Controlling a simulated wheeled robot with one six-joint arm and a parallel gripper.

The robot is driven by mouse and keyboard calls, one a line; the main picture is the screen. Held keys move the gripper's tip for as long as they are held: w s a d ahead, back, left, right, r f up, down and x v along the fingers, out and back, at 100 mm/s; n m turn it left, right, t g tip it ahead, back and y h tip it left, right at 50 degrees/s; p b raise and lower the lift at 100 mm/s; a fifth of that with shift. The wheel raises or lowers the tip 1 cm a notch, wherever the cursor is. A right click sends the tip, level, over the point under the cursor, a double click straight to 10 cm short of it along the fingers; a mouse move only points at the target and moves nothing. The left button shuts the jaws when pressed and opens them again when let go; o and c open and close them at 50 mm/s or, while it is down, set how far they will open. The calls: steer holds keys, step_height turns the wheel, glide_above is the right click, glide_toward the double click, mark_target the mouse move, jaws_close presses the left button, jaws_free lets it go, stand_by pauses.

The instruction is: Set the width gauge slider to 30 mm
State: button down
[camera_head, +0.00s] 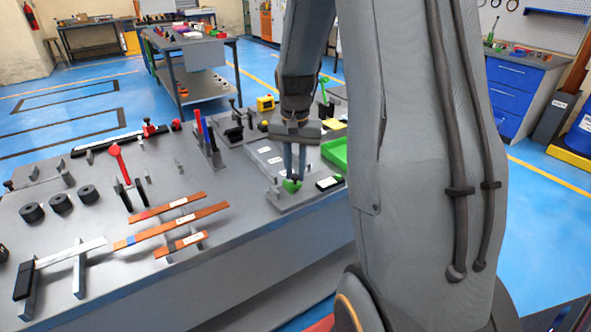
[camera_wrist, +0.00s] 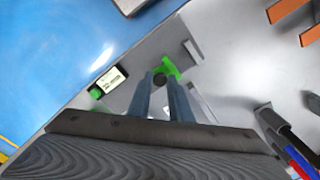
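The width gauge is a grey plate (camera_head: 262,150) with white labels at the bench's right end. Its slider appears to be the green piece (camera_head: 291,185) near the plate's front end, which also shows in the wrist view (camera_wrist: 169,66) with a dark round knob (camera_wrist: 160,80). My gripper (camera_head: 295,178) points down over the green piece. In the wrist view its two fingers (camera_wrist: 160,86) stand apart, with the knob between their tips. I cannot tell whether they touch it.
Copper bars (camera_head: 172,228) on supports, black rollers (camera_head: 61,203) and red and blue upright handles (camera_head: 204,130) stand to the left. The bench's front edge runs close to the gauge.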

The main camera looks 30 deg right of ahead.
mark_target(295, 176)
steer(key=c, duration=2.5)
jaws_free()
steer(key=shift+r+p, duration=0.1)
steer(key=shift+p, duration=0.3)
steer(key=shift+c, duration=0.2)
steer(key=shift+a, duration=0.1)
steer(key=o, duration=0.9)
steer(key=shift+r+b, duration=0.7)
steer(key=shift+r, duration=3.15)
steer(key=s+a+f+n, duration=0.2)
steer(key=s+a+n, duration=0.1)
steer(key=s+a, duration=0.2)
steer(key=s+a+f+n, duration=0.2)
steer(key=s+a+n, duration=0.1)
steer(key=s+a, duration=0.2)
steer(key=s+a+f+n, duration=0.2)
steer(key=s+a+f, duration=0.1)
steer(key=s+a, duration=0.2)
steer(key=shift+s+a+n+t, duration=0.15)
steer(key=shift+n+t, duration=0.25)
